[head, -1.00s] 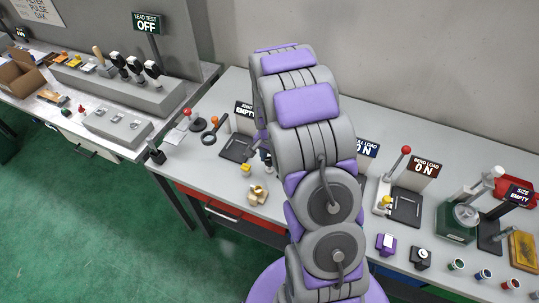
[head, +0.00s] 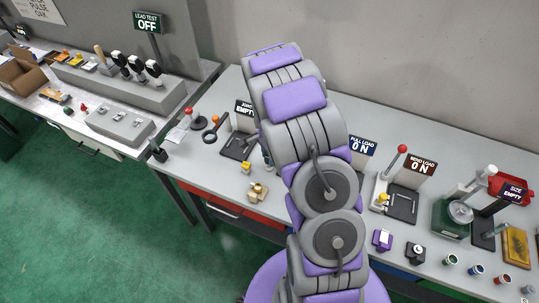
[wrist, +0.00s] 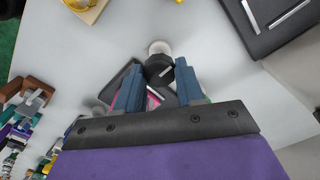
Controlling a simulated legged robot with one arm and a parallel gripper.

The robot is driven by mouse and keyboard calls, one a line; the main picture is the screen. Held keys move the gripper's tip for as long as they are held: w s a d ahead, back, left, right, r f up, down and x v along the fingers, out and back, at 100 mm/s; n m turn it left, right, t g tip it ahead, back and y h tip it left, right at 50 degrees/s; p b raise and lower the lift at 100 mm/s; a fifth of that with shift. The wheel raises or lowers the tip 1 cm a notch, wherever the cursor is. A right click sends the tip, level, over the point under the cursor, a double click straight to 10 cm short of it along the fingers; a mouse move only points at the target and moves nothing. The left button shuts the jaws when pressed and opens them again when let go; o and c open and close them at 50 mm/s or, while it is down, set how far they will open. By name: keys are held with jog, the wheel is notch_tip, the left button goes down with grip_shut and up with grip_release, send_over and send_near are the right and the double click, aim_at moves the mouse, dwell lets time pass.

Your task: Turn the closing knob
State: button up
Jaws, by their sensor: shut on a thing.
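A black round knob (wrist: 159,70) with a pale line shows at the centre of the wrist view, with a white round part (wrist: 159,47) just beyond it. My gripper (wrist: 160,76) has its two blue fingers on either side of the knob and is shut on it. A dark-framed piece with a pink area (wrist: 157,102) lies below the knob, partly hidden by the fingers. In the head view my own arm hides the gripper and this knob.
The grey bench (head: 225,190) carries a fixture with a red-ball lever (head: 402,149) right of my arm. A "JOINT EMPTY" sign (head: 245,109) stands to the left. A black plate (wrist: 275,20) is at upper right in the wrist view.

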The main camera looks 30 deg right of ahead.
jog(key=o, duration=1)
jog(key=shift+w, duration=0.1)
jog(key=shift+o, duration=0.2)
jog(key=shift+r, duration=0.1)
notch_tip(320, 180, up, 17)
jog(key=p, duration=0.1)
jog(key=s+a+r+n+b, duration=0.1)
jog(key=s+a+n, duration=0.3)
jog(key=s, duration=0.7)
jog(key=s+a+r+n+g+b, duration=0.1)
jog(key=s+a+n+b, duration=0.2)
jog(key=s, duration=0.7)
jog(key=s+a+r+n+b, duration=0.1)
jog(key=s+a+n+b, duration=0.1)
jog(key=s+a+n, duration=0.5)
jog(key=s+n, duration=0.3)
jog(key=s, duration=0.1)
jog(key=shift+s+a+r+g+b, duration=0.25)
jog(key=shift+s+g+b, duration=0.05)
jog(key=shift+s+g, duration=0.1)
